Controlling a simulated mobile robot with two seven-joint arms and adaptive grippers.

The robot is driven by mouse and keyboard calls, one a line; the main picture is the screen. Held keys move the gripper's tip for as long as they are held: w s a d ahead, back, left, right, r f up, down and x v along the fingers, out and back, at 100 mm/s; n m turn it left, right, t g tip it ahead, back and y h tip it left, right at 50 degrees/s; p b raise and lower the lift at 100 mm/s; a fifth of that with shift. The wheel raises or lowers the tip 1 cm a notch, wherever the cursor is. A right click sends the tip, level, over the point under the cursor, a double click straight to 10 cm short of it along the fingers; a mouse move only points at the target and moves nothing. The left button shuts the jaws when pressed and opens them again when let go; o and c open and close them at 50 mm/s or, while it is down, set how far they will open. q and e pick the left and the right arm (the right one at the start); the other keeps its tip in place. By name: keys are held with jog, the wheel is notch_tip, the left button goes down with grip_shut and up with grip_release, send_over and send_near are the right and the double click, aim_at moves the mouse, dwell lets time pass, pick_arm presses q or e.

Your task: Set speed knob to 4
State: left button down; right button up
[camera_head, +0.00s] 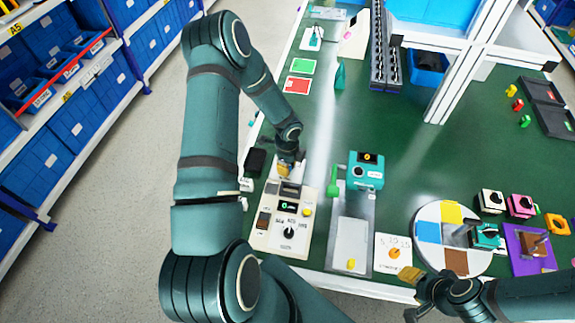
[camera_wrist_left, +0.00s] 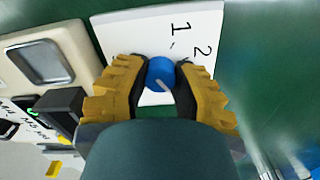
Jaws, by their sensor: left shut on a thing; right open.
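A small blue knob (camera_wrist_left: 160,72) with a pale pointer line sits on a white plate (camera_wrist_left: 205,38) in the left wrist view. The plate carries the numerals 1 and 2; other marks on it are hidden behind my fingers. My left gripper (camera_wrist_left: 160,86) is shut on the knob, one yellow finger on each side. In the head view my left gripper (camera_head: 288,168) is at the far end of the beige control panel (camera_head: 263,235), and it hides the blue knob there. My right gripper (camera_head: 410,285) is open and empty near the bench's front edge.
The beige panel has a black dial (camera_head: 288,232) and small display. A teal device (camera_head: 367,170) and a grey plate (camera_head: 350,235) stand to its right. A coloured disc (camera_head: 455,212) lies near my right gripper.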

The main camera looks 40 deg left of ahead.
pick_arm(q)
jog(key=c, duration=0.7)
grip_release()
jog(key=shift+o, duration=0.2)
notch_tip(320, 180, up, 12)
dwell(0.3)
